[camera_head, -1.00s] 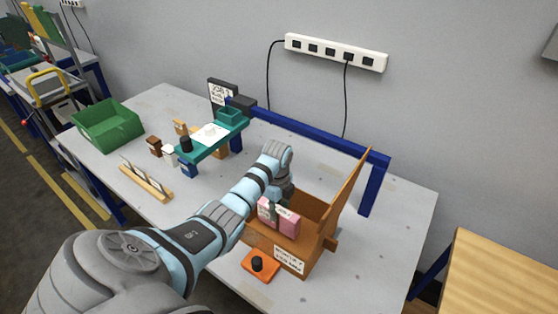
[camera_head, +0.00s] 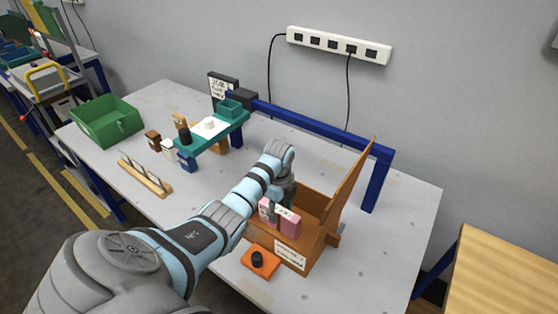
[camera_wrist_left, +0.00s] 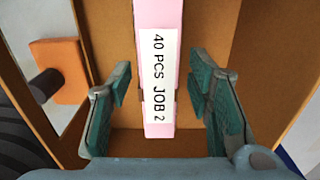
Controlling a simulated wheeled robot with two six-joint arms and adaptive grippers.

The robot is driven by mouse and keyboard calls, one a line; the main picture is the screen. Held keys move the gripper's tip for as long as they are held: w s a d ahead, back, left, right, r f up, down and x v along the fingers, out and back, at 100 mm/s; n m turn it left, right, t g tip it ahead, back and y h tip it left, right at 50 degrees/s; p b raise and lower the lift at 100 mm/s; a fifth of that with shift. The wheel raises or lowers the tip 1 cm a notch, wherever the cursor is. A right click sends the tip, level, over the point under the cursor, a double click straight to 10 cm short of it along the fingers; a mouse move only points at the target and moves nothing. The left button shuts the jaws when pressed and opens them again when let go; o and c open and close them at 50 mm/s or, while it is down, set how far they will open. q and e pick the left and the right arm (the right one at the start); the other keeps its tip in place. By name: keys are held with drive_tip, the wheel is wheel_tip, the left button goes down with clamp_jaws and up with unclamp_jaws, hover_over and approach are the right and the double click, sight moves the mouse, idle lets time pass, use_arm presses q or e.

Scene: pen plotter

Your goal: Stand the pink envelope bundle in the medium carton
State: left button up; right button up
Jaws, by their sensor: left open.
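The pink envelope bundle (camera_head: 292,222) stands upright inside the brown carton (camera_head: 290,256), which has a white label on its front and a raised flap. In the left wrist view the bundle's narrow pink edge (camera_wrist_left: 157,22) carries a white label reading "40 PCS JOB 2". My left gripper (camera_head: 274,208) is down at the bundle in the carton. In the left wrist view its fingers (camera_wrist_left: 163,104) are open, one on each side of the bundle, with a gap on both sides. The bundle's lower part is hidden by the carton wall. My right gripper is not in view.
An orange block with a black knob (camera_head: 259,262) lies in front of the carton. A teal-topped plotter (camera_head: 212,130), a wooden card rack (camera_head: 145,178) and a green bin (camera_head: 106,121) stand to the left. A blue rail (camera_head: 320,131) runs behind. The table's right end is clear.

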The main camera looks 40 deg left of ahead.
use_arm(q)
wheel_tip(320, 180, up, 12)
drive_tip(key=p, duration=0.2)
idle(0.4)
